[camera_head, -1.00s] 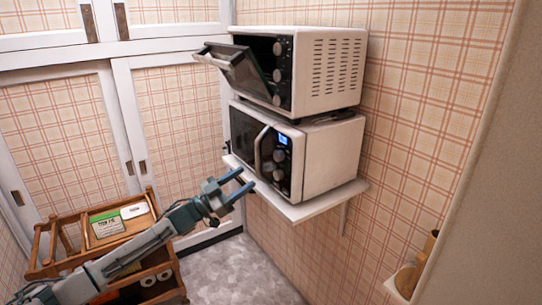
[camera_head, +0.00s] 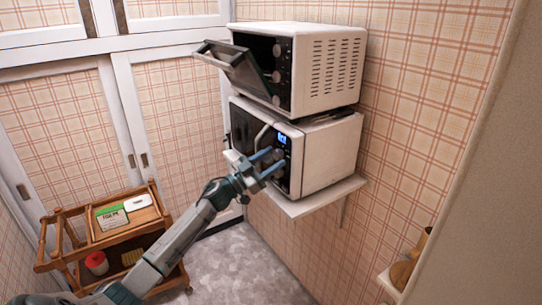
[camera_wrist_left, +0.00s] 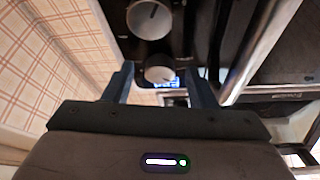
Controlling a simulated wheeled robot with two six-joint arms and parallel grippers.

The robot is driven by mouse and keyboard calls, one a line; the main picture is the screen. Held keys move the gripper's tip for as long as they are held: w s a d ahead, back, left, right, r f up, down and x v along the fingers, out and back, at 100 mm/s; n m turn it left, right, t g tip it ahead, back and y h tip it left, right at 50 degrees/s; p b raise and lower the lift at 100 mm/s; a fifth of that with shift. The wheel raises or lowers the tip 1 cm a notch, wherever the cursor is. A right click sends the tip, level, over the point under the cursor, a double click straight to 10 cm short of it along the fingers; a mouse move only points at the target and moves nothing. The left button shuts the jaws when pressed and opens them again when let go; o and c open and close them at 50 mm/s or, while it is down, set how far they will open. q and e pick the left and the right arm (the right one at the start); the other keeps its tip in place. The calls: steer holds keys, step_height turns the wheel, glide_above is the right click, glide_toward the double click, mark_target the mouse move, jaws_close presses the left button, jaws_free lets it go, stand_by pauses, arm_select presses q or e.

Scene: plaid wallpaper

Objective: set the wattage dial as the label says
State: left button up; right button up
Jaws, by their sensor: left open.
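The lower white microwave (camera_head: 333,155) stands on a wall shelf, with a lit blue display (camera_head: 283,138) and round dials on its front panel. My left gripper (camera_head: 273,160) is open in front of that panel. In the left wrist view, one dial (camera_wrist_left: 159,74) beside the display shows between the open fingers (camera_wrist_left: 160,88); whether they touch it I cannot tell. Another dial (camera_wrist_left: 149,18) sits above it in that view. I cannot tell which sets wattage. A green and white box (camera_head: 111,216) with print too small to read lies on the wooden cart. My right gripper is not in view.
A white toaster oven (camera_head: 325,72) with its door (camera_head: 232,66) hanging open sits above the microwave. The microwave's door handle (camera_wrist_left: 262,48) is close beside the fingers. The wooden cart (camera_head: 75,262) stands at the left. The wall shelf (camera_head: 315,200) juts out below the microwave.

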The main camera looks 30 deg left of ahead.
arm_select(q)
steer(key=shift+w, duration=0.1)
steer(key=c, duration=1)
steer(key=shift+o, duration=0.2)
steer(key=shift+m+h, duration=0.3)
steer(key=shift+m, duration=0.3)
steer(key=m+g+h, duration=0.1)
steer(key=m, duration=0.1)
steer(key=m+g+b, duration=0.1)
steer(key=m, duration=0.2)
steer(key=shift+a+h, duration=0.15)
steer(key=shift+h, duration=0.25)
steer(key=m+g, duration=0.1)
steer(key=m, duration=0.2)
steer(key=m+g+h+b, duration=0.1)
steer(key=m, duration=0.2)
steer(key=shift+w+a+r+g, duration=0.1)
steer(key=shift+a+r+g, duration=0.1)
steer(key=shift+g, duration=0.2)
steer(key=m+g, duration=0.1)
steer(key=m, duration=0.1)
steer(key=m+g+b, duration=0.1)
steer(key=m, duration=0.1)
steer(key=shift+r+m, duration=0.2)
steer(key=shift+m, duration=0.2)
steer(key=m+g+y, duration=0.1)
steer(key=m, duration=0.2)
steer(key=shift+r+m+b, duration=0.15)
steer(key=shift+m+b, duration=0.25)
